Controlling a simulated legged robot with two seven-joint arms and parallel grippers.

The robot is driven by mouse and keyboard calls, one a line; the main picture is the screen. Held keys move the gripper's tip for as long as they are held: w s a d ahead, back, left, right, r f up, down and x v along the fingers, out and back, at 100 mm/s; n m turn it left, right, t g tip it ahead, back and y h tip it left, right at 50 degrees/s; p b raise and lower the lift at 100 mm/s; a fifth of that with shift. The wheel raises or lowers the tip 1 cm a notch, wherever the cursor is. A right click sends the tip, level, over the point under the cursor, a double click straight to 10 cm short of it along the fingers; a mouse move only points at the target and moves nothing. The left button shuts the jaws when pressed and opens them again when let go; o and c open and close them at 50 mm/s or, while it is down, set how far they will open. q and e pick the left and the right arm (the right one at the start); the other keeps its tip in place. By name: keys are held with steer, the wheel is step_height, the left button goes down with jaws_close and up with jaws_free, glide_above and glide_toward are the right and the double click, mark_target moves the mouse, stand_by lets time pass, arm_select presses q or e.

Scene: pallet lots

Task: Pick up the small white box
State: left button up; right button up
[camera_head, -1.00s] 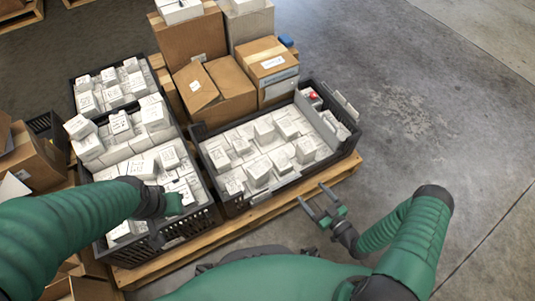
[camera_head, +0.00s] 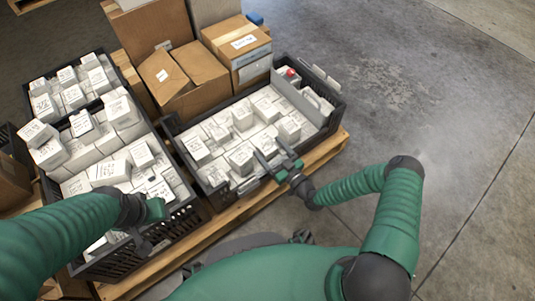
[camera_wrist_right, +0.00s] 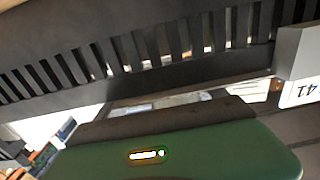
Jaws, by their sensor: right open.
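Several small white boxes (camera_head: 241,158) with dark print fill the right black crate (camera_head: 331,123). More small white boxes (camera_head: 108,171) fill the left black crate (camera_head: 190,222). I cannot tell which one the task means. My right gripper (camera_head: 268,160) is open over the near edge of the right crate, close to the white boxes there. In the right wrist view, slatted black crate wall and part of a white box (camera_wrist_right: 302,92) show beside the gripper. My left gripper (camera_head: 150,238) is over the near end of the left crate, partly hidden by its own arm; its fingers are unclear.
Brown cardboard boxes (camera_head: 184,76) stand behind the right crate. A grey divider (camera_head: 297,99) and a small red item (camera_head: 291,72) are in that crate. The crates rest on a wooden pallet (camera_head: 236,205). Grey floor (camera_head: 430,120) to the right is clear.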

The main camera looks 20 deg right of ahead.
steer(key=shift+w+a+f, duration=0.15)
steer(key=shift+w+a, duration=0.05)
steer(key=shift+w, duration=0.4)
steer(key=shift+w+a+r, duration=0.15)
steer(key=shift+r, duration=0.1)
steer(key=c, duration=1.6)
arm_select(q)
steer(key=shift+f, duration=0.4)
arm_select(e)
steer(key=shift+c, duration=0.2)
